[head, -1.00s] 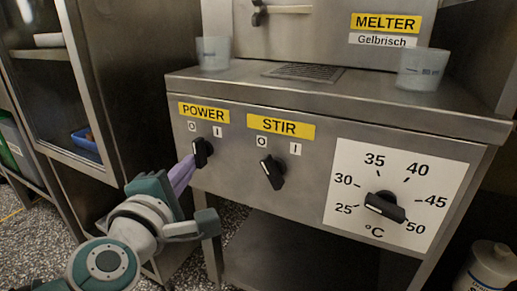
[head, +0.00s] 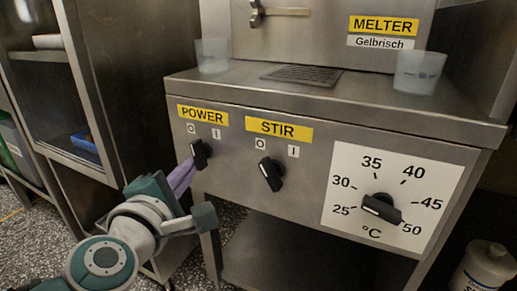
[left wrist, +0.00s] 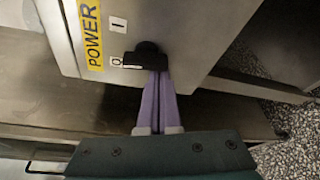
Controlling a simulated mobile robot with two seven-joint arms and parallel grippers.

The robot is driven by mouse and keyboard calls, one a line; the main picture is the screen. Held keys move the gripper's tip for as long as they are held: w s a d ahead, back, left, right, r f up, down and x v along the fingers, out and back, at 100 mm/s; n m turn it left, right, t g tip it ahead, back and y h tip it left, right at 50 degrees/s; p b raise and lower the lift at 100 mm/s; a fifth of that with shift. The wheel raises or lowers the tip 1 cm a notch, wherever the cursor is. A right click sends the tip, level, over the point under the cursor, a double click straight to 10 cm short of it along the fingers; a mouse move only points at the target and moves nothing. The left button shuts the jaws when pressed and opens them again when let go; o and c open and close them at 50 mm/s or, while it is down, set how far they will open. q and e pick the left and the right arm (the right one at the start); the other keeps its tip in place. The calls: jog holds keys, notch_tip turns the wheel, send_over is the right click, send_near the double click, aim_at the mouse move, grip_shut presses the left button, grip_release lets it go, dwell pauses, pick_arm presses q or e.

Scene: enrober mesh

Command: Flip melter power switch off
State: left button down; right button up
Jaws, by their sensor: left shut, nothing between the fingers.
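The melter's black POWER switch knob (head: 201,154) is on the left of the front panel, below the O and I marks. Its upper end leans toward the O mark; in the left wrist view the knob (left wrist: 147,56) has one end close to O. My left gripper (head: 188,168) is shut and empty, its purple fingers just left of and below the knob. In the left wrist view the fingertips (left wrist: 156,74) are right at the knob's lower end; I cannot tell whether they touch it. My right gripper is not in view.
The STIR knob (head: 270,174) is just right of POWER, and the temperature dial (head: 381,209) is further right. Two clear cups (head: 212,55) (head: 419,71) stand on the melter's top. A dark cabinet (head: 140,90) stands close on the left. A white bottle (head: 486,268) is at lower right.

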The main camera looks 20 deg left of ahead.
pick_arm(q)
jog(key=shift+d+n, duration=0.1)
jog(key=shift+n, duration=0.3)
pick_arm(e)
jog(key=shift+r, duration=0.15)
pick_arm(q)
jog(key=shift+d+p, duration=0.1)
jog(key=shift+p, duration=0.2)
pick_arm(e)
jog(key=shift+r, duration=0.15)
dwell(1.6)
